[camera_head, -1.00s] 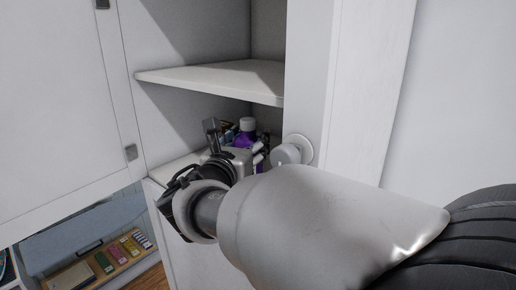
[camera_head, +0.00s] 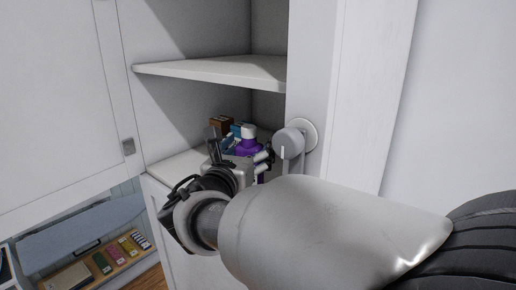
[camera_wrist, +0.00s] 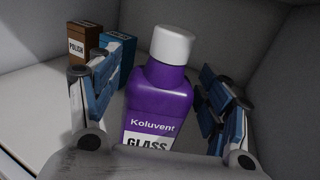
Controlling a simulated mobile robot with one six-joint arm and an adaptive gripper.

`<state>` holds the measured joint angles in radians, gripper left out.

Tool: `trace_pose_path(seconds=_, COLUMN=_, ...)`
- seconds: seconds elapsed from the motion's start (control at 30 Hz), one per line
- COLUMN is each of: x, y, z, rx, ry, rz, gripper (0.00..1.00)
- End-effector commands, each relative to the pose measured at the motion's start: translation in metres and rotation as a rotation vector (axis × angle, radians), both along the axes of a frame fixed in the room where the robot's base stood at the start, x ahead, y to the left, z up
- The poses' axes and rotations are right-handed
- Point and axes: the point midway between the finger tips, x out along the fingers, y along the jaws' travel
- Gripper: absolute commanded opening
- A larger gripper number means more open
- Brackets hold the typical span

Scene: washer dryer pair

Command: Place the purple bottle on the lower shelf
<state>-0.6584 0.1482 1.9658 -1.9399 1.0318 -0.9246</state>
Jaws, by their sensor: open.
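The purple bottle (camera_wrist: 158,103) with a white cap stands upright on the lower shelf (camera_head: 176,172) of the white cabinet. It also shows in the head view (camera_head: 247,146), partly hidden behind my gripper. In the wrist view my gripper (camera_wrist: 158,115) is open, with one finger on each side of the bottle. Gaps show between the bottle and both fingers. The bottle's base is hidden below the frame by my gripper's palm.
A brown polish box (camera_wrist: 83,44) and a blue box (camera_wrist: 118,56) stand behind the bottle to the left. An upper shelf (camera_head: 220,70) lies above. An open cabinet door (camera_head: 60,100) is at left. A vertical white panel (camera_head: 340,100) stands close at right.

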Motion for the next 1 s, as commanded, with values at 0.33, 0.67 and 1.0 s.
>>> trace_pose_path(seconds=0.33, x=0.0, y=0.0, z=0.003, rx=0.0, ry=0.0, rz=0.0, gripper=0.73)
trace_pose_path(seconds=0.67, x=-0.053, y=0.017, z=0.002, rx=0.003, ry=-0.002, rz=0.006, gripper=0.73)
trace_pose_path(seconds=1.0, x=-0.108, y=0.031, z=0.003, rx=0.001, ry=-0.001, rz=0.003, gripper=0.73)
